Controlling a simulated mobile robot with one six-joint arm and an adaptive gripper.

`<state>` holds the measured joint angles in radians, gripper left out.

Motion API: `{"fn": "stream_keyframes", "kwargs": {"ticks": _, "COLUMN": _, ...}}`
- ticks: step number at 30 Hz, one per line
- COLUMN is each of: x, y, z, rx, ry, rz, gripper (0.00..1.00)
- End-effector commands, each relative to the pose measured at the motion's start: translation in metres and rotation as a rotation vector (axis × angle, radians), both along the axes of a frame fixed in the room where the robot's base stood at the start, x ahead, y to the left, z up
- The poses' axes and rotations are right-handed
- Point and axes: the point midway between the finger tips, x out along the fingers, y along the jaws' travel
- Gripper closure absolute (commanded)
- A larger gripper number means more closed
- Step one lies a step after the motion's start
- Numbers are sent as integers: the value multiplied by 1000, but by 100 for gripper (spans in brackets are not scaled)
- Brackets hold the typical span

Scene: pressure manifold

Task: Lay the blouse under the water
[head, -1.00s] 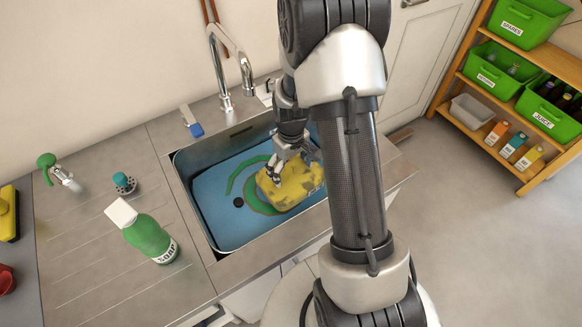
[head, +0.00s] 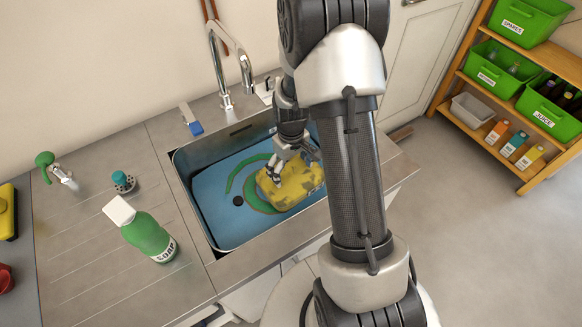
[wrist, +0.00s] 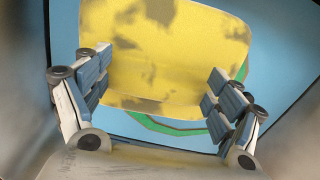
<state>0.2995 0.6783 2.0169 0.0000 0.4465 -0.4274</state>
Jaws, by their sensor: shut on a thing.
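The yellow blouse (head: 292,187) with grey-brown patches is a compact bundle inside the sink (head: 205,218), toward its right side. It also fills the upper middle of the wrist view (wrist: 165,55). My gripper (head: 277,171) reaches down into the sink and is shut on the blouse, with a finger on each side of it in the wrist view (wrist: 157,85). The sink's inside is blue, with a green curved shape (head: 238,178) partly covered by the blouse. I cannot tell where the water surface lies or whether the blouse touches it.
A curved chrome tap (head: 222,65) stands behind the sink. A blue-ended brush (head: 194,125) lies near the back rim.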

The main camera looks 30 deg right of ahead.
Motion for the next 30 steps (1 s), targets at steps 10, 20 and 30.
{"fn": "stream_keyframes", "kwargs": {"ticks": 10, "x": 0, "y": 0, "z": -6, "rx": 0, "ry": -1, "rz": 0, "gripper": 59}}
{"fn": "stream_keyframes", "kwargs": {"ticks": 20, "x": 0, "y": 0, "z": -11, "rx": 0, "ry": -1, "rz": 0, "gripper": 59}}
{"fn": "stream_keyframes", "kwargs": {"ticks": 30, "x": 0, "y": 0, "z": -16, "rx": 0, "ry": -1, "rz": 0, "gripper": 59}}
